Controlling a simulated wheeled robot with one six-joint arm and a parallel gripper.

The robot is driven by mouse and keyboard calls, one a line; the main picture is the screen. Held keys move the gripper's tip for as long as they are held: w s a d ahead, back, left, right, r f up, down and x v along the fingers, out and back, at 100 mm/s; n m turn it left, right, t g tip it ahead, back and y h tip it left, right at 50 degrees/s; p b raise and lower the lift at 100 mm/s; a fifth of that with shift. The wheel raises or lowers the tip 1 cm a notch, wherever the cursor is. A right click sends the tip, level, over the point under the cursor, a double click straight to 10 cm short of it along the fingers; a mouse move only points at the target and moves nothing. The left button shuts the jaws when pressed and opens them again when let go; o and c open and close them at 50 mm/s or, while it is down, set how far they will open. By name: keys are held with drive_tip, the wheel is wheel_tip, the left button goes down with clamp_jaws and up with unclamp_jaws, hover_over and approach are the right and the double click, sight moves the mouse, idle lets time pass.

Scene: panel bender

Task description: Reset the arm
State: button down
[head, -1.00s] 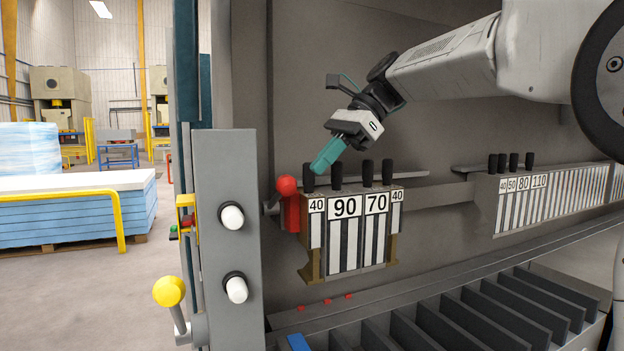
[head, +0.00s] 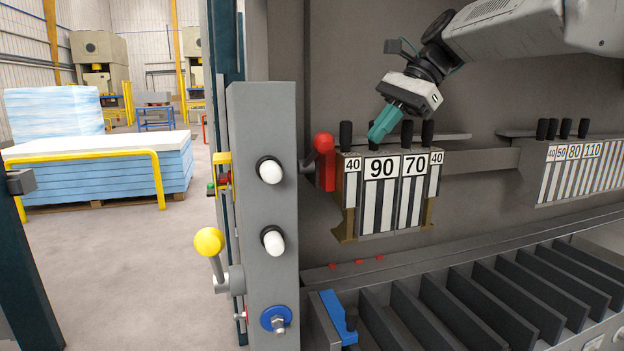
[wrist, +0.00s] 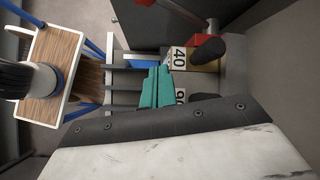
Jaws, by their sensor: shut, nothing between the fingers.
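My gripper (head: 378,133) has teal fingers and hangs from my arm at the upper right of the head view. Its fingers point down and left, near the black knobs above the blocks marked 90 and 70 (head: 397,195). The fingers are shut and hold nothing. I cannot tell whether they touch a knob. In the wrist view the teal fingers (wrist: 155,90) lie together beside a block marked 40 (wrist: 180,58).
A grey post (head: 262,130) carries white buttons. More numbered blocks (head: 580,172) are at right. A slotted rack (head: 480,295) lies below.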

drive_tip(key=s+d+f+n+h, duration=0.2)
drive_tip(key=s+d+f+n, duration=0.1)
drive_tip(key=s+f, duration=0.4)
drive_tip(key=s+d+f+n+t+h, duration=0.1)
drive_tip(key=s+d+f+n+h, duration=0.2)
drive_tip(key=s+f, duration=0.5)
drive_tip(key=s+d+f+n+t+h, duration=0.1)
drive_tip(key=s+d+f+n, duration=0.3)
drive_tip(key=s, duration=1.3)
wheel_tip(320, 180, down, 4)
drive_tip(key=shift+s+d+f+n+h, duration=0.2)
drive_tip(key=shift+d+n+h, duration=0.2)
drive_tip(key=shift+n+h, duration=0.45)
drive_tip(key=shift+a, duration=0.15)
